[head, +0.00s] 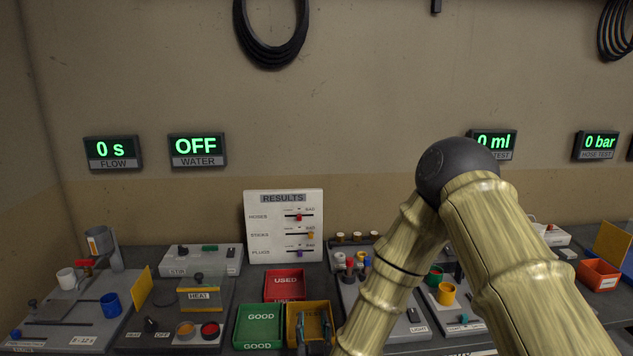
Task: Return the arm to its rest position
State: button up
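My arm (530,270) rises from the lower right to a dark elbow (457,168). Its forearm (388,275) slopes down and left to the bottom edge. My gripper (314,318) shows at the bottom centre as two dark grey fingers, apart, in front of or over the yellow bin (291,318). Nothing shows between the fingers. Its height above the bin cannot be told.
A red USED bin (285,285) and a green GOOD bin (258,327) stand beside the yellow bin. A RESULTS board (283,227) stands behind. Stations with a blue cup (111,304) and HEAT box (200,294) lie left. More stations stand right, partly behind my arm.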

jog(key=s+d+f+g, duration=0.3)
jog(key=s+f, duration=0.1)
jog(key=f, duration=0.4)
jog(key=s+d+f+g, duration=0.3)
jog(key=s+f, duration=0.1)
jog(key=f, duration=0.4)
jog(key=s+d+f+g, duration=0.3)
jog(key=s+d+f, duration=0.25)
jog(key=s, duration=0.25)
jog(key=s+d+f+g, duration=0.45)
jog(key=s+f, duration=0.25)
jog(key=s, duration=0.2)
jog(key=s+d+f+g, duration=0.1)
jog(key=s+d+g, duration=0.1)
jog(key=s+d, duration=0.2)
jog(key=s+d+f+m+g+h, duration=0.1)
jog(key=s+d+f+g, duration=0.1)
jog(key=s, duration=0.9)
jog(key=shift+s+d, duration=0.3)
jog(key=shift+d, duration=0.55)
jog(key=shift+d+g, duration=0.1)
jog(key=shift+g, duration=0.15)
